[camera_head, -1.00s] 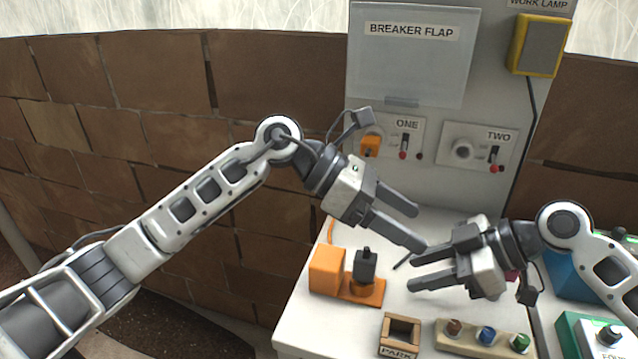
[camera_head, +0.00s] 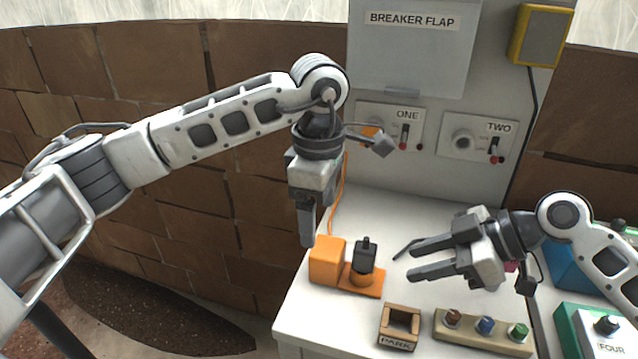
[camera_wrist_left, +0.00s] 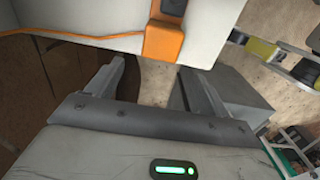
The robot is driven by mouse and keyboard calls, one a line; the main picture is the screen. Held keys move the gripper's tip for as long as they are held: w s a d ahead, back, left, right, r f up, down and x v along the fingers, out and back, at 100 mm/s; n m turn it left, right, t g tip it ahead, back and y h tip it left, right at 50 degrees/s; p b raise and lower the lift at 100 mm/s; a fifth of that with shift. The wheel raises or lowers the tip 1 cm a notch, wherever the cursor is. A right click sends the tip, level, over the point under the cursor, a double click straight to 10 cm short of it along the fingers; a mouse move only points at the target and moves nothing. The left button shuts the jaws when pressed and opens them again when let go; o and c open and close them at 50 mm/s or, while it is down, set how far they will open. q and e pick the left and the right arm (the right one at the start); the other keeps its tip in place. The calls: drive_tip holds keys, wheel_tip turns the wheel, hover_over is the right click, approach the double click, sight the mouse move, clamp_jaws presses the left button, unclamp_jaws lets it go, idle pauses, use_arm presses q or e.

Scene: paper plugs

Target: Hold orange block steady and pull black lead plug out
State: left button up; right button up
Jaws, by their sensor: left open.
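The orange block (camera_head: 327,260) stands at the left edge of the white bench, joined to a low orange base. The black lead plug (camera_head: 364,257) stands upright in that base, right of the block. In the left wrist view the orange block (camera_wrist_left: 164,40) lies just beyond the fingertips, with a dark part above it. My left gripper (camera_head: 307,243) points down, open and empty, beside the block's upper left and apart from it; the gap between its fingers (camera_wrist_left: 150,75) is empty. My right gripper (camera_head: 412,262) is open and empty, right of the plug.
A wooden PARK frame (camera_head: 399,328) and a strip of coloured knobs (camera_head: 484,331) lie at the front. An orange cable (camera_head: 338,195) runs down to the bench.

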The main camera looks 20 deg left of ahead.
sight(319, 245)
use_arm(q)
wheel_tip(319, 245, down, 10)
idle(0.4)
drive_tip(key=c, duration=1.1)
drive_tip(key=shift+c, duration=0.2)
use_arm(e)
drive_tip(key=o, duration=0.4)
drive_tip(key=shift+c, duration=0.2)
wheel_tip(319, 245, up, 12)
drive_tip(key=a+h, duration=0.2)
drive_tip(key=h, duration=0.2)
drive_tip(key=x, duration=1.2)
drive_tip(key=shift+d, duration=0.15)
